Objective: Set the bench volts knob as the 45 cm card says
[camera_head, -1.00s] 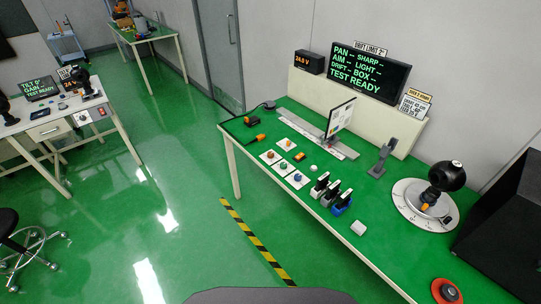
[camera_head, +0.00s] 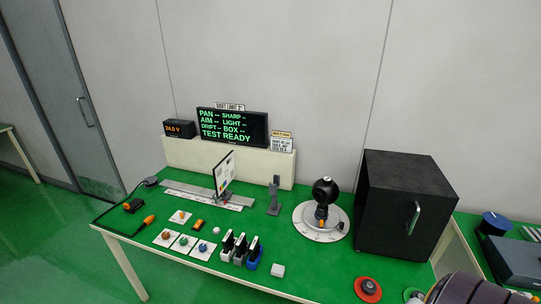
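A small black box with an orange readout of 24.0 V (camera_head: 179,128) stands on the left of the cream ledge behind the green bench. I cannot pick out the bench volts knob for certain. Neither of my grippers shows in the head view.
A green-topped bench (camera_head: 240,272) carries a black display (camera_head: 232,124) reading TEST READY, a standing chart (camera_head: 224,176), a black ball-shaped device (camera_head: 325,190) on a white dial (camera_head: 302,229), a large black box (camera_head: 403,200) and a red disc (camera_head: 367,289). Open green floor lies left.

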